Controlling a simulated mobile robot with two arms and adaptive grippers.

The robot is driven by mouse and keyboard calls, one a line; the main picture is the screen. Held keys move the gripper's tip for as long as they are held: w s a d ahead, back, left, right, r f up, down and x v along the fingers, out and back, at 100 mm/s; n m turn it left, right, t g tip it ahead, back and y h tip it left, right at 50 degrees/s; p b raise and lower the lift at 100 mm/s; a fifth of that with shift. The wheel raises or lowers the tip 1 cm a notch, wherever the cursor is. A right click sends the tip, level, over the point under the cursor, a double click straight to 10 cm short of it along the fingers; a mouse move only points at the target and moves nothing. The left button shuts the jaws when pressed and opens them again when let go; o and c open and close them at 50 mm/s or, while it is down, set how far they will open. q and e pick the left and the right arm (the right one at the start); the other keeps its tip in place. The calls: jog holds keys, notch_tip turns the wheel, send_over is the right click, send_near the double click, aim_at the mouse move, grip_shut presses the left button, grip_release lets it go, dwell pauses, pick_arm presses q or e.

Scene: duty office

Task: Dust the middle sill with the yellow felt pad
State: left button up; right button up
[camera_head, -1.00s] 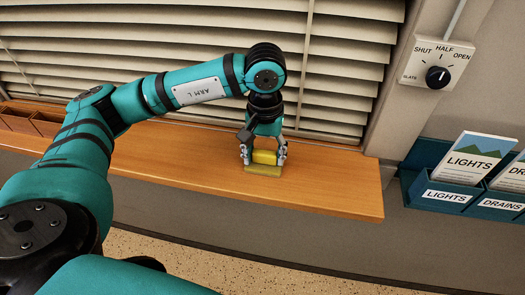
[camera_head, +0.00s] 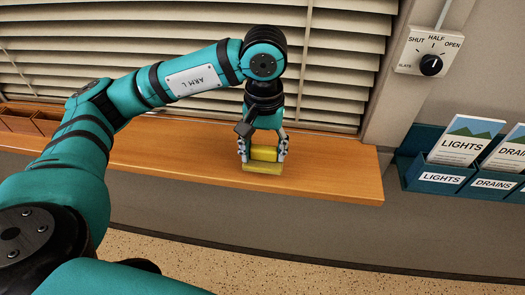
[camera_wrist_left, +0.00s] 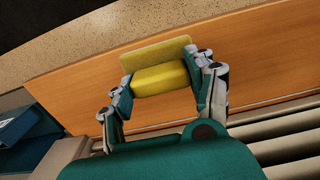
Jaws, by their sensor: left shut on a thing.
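The yellow felt pad (camera_head: 262,168) is a flat, dull yellow piece with a brighter yellow grip block (camera_head: 264,153) on top. My left gripper (camera_head: 263,154) is shut on that block from above, one finger on each side. The pad is down at the wooden sill (camera_head: 330,180), near its front edge and towards its right end. In the left wrist view the block (camera_wrist_left: 160,78) sits between the fingers, with the pad (camera_wrist_left: 155,53) beyond it. I cannot tell whether the pad presses on the wood. My right gripper is not in view.
Slatted blinds (camera_head: 340,70) rise behind the sill. Brown compartments (camera_head: 20,120) stand at the sill's left end. A slats dial (camera_head: 431,64) is on the wall at right, above teal leaflet holders (camera_head: 436,181). The sill right of the pad is bare.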

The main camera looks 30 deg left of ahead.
pick_arm(q)
jog(key=shift+r, duration=0.6)
jog(key=shift+s+d+r+p, duration=0.15)
jog(key=shift+r+p, duration=0.4)
jog(key=shift+r, duration=0.85)
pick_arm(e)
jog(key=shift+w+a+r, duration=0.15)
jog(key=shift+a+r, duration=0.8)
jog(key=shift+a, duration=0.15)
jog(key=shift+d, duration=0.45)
